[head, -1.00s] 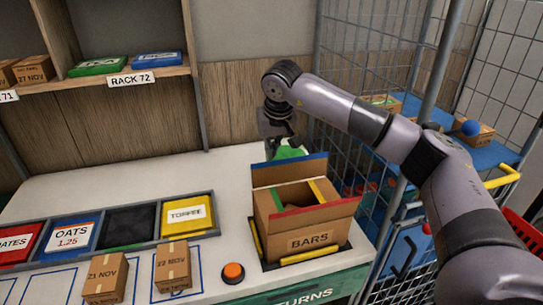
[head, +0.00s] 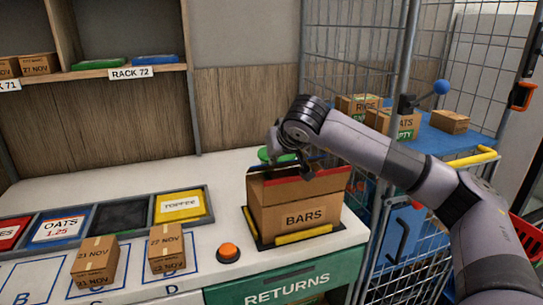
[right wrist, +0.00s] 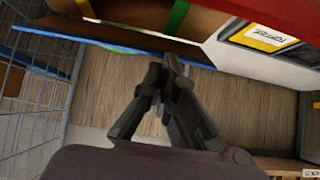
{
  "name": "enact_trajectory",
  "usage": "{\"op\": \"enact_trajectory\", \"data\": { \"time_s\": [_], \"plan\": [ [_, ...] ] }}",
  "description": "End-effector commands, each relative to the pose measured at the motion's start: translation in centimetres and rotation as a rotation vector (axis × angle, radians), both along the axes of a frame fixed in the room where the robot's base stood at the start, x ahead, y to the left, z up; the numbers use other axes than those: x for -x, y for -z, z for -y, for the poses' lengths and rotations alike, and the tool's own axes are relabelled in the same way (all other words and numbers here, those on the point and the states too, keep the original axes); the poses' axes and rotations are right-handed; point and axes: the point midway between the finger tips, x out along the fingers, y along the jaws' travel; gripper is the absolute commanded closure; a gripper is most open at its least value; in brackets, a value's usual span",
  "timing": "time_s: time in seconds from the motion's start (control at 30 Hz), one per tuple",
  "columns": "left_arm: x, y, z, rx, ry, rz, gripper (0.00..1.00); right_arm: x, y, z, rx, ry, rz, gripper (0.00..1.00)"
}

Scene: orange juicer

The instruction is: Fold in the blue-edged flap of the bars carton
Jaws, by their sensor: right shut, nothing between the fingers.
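The bars carton (head: 303,216) stands in a yellow-edged frame on the white counter. Its front flap with the red edge (head: 300,184) stands up and hides most of the inside. In the right wrist view the blue-edged flap (right wrist: 120,42) slopes across the top, and yellow and green edges show beyond it. My right gripper (right wrist: 170,68) is shut and empty, its fingertips at the blue edge; I cannot tell whether they touch it. In the head view this gripper (head: 308,170) is at the carton's back, and the blue-edged flap is mostly hidden. My left gripper is out of view.
An orange button (head: 228,251) and small dated boxes (head: 167,249) stand left of the carton. Bins, including a yellow one (head: 180,206), lie behind them. A wire cage (head: 350,60) and a blue shelf with boxes (head: 450,138) are at the right. A green object (head: 270,154) shows behind the carton.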

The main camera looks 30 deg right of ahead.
Motion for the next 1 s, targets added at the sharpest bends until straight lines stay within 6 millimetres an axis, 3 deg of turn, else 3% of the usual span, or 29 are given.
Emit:
{"op": "enact_trajectory", "data": {
  "time_s": [0.3, 1.0],
  "plan": [
    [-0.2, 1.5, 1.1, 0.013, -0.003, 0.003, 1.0, 1.0, 2.2, -0.2, 0.001, 0.001, -0.001, 1.0],
    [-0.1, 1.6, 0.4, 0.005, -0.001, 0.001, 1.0, 1.1, 2.3, -0.3, 0.0, 0.001, -0.001, 1.0]
  ]
}}
